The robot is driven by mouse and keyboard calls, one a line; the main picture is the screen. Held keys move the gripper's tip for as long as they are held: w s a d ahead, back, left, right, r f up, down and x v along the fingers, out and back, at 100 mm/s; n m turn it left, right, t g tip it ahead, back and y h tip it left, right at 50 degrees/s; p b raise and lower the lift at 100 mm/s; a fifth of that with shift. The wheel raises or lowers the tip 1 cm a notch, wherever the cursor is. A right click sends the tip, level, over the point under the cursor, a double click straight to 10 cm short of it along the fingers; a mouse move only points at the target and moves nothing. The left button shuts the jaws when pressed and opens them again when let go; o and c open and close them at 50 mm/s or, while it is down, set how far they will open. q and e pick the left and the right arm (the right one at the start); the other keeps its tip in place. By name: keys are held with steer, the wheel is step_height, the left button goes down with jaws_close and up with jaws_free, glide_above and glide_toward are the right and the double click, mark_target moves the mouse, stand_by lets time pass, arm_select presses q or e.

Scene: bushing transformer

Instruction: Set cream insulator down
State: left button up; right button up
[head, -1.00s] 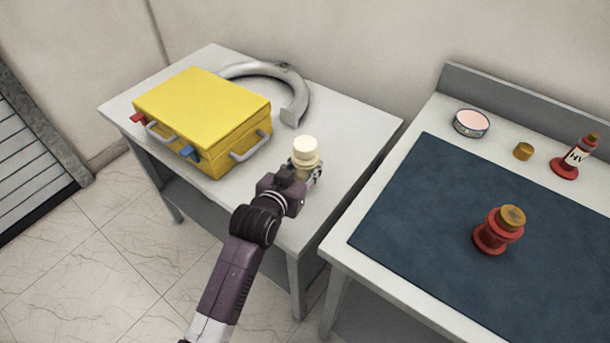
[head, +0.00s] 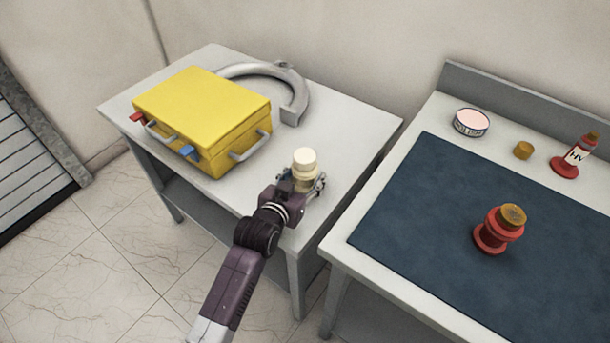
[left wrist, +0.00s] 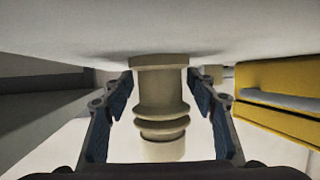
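The cream insulator (head: 305,165) stands upright on the left white table (head: 350,132), near its right front edge. In the left wrist view the picture is upside down, and the ribbed insulator (left wrist: 160,100) has its wide base at the grey tabletop. My left gripper (head: 307,187) is around the insulator's lower part. In the left wrist view the blue-padded fingers of the gripper (left wrist: 162,98) are spread, with a gap on each side of the insulator. My right gripper is not in view.
A yellow case (head: 205,115) and a grey curved part (head: 290,90) lie on the same table.

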arm_select(q)
steer(key=shift+r, duration=0.15)
steer(key=v, duration=1.2)
stand_by(0.3)
